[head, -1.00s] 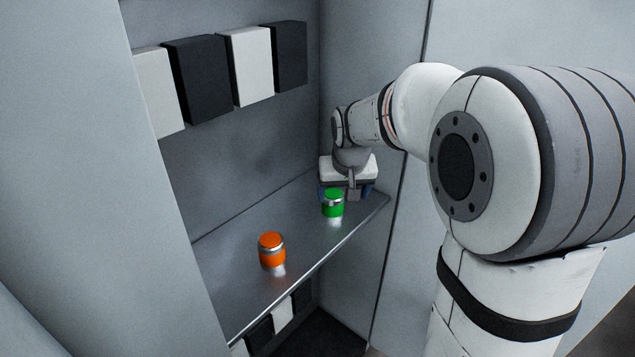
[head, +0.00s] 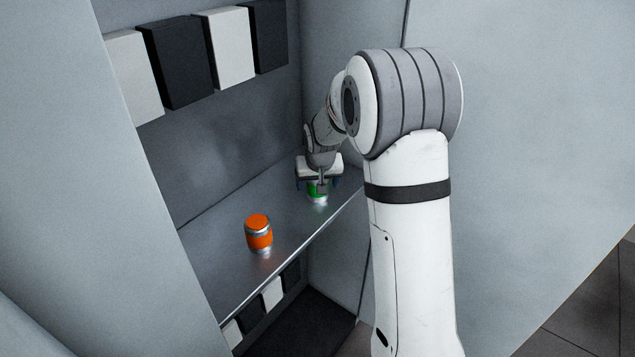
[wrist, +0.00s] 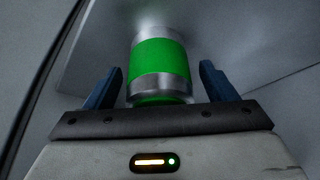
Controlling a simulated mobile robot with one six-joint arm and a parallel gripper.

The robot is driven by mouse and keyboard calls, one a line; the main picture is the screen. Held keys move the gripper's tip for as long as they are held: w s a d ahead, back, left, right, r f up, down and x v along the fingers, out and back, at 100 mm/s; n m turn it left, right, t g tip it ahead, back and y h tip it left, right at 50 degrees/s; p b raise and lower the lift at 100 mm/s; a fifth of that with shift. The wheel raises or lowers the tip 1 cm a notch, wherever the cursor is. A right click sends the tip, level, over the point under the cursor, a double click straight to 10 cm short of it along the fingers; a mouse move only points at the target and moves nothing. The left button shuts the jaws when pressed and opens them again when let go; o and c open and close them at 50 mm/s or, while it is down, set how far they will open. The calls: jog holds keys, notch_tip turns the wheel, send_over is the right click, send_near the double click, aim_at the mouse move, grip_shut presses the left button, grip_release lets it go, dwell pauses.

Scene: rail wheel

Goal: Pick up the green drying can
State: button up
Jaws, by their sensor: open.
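The green can (head: 317,194) stands upright on the metal shelf (head: 290,215), near its right end. It has silver bands and is partly hidden by my gripper in the head view. My gripper (head: 318,185) is open just above and around the can. In the wrist view, the green can (wrist: 160,65) is between the two blue fingers of my gripper (wrist: 155,85), with a gap on each side. The fingers do not appear to touch it.
An orange can (head: 258,234) with silver bands stands on the shelf to the left. Black and white boxes (head: 180,62) line the level above, and more show below. Cabinet walls enclose the shelf on both sides. Shelf space between the cans is clear.

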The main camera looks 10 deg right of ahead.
jog(key=shift+f, duration=0.1)
jog(key=c, duration=1.2)
